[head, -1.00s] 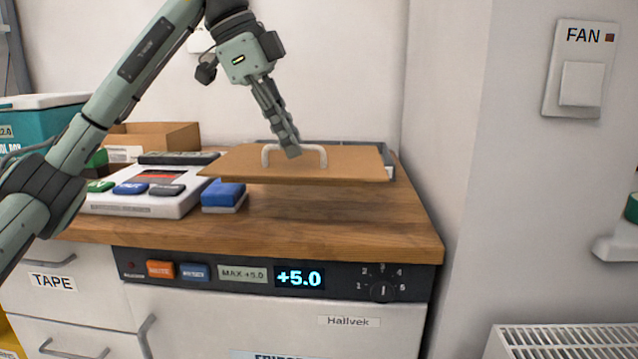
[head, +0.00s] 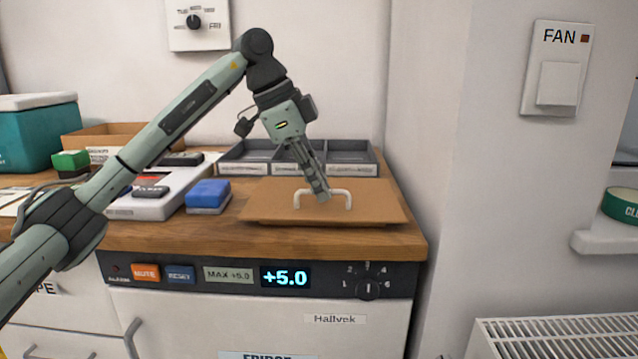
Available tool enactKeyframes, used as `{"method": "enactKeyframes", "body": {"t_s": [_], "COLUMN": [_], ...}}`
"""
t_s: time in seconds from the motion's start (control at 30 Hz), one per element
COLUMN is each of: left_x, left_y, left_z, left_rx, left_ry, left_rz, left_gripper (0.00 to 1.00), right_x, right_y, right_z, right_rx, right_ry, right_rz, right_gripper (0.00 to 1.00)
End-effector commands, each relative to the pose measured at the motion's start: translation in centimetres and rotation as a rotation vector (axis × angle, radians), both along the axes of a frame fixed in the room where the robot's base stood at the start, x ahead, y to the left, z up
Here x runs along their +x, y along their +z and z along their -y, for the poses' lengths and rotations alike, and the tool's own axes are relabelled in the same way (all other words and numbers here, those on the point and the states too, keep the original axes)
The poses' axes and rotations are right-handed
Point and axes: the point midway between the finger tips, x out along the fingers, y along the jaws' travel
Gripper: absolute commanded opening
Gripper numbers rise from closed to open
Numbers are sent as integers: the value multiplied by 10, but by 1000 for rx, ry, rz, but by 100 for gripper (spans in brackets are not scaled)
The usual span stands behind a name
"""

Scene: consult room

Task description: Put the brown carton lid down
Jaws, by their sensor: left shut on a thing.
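The brown carton lid (head: 280,213) is a flat brown board with a white loop handle (head: 348,197) on top. It lies flat at the right front of the wooden counter, on or just above the surface; I cannot tell if it touches. My left gripper (head: 323,196) points down from above and is shut on the handle. An open brown carton (head: 100,137) stands at the back left of the counter, partly behind my left arm. My right gripper is not in view.
A grey sectioned tray (head: 300,158) stands right behind the lid. A blue block (head: 208,194) sits just left of it. A teal box (head: 35,135) stands far left. The counter (head: 190,235) ends in front above a fridge panel (head: 225,275); a wall is at the right.

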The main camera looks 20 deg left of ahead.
Motion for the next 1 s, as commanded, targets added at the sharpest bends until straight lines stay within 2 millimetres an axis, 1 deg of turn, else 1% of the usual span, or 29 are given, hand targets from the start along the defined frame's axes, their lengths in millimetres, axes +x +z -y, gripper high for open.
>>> {"method": "enactKeyframes", "body": {"t_s": [0.13,0.17,0.3,0.57,0.67,0.77,0.87,1.0], "left_x": [0,0,0,0,0,-3,-7,-14], "left_y": [-2,-1,-1,-1,4,15,33,62], "left_z": [0,0,0,0,-1,-5,-12,-23], "left_rx": [0,0,0,0,-1,-2,-1,-1], "left_ry": [0,0,0,0,0,1,1,2], "left_rz": [0,-1,-1,-1,1,2,4,4], "left_gripper": [0,11,28,28,28,28,28,28], "right_x": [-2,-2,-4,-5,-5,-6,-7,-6], "right_y": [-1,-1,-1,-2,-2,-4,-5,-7], "right_z": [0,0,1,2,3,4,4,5], "right_rx": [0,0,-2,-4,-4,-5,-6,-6], "right_ry": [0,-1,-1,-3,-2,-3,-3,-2], "right_rz": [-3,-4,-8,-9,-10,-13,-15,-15], "right_gripper": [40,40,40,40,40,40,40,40]}}
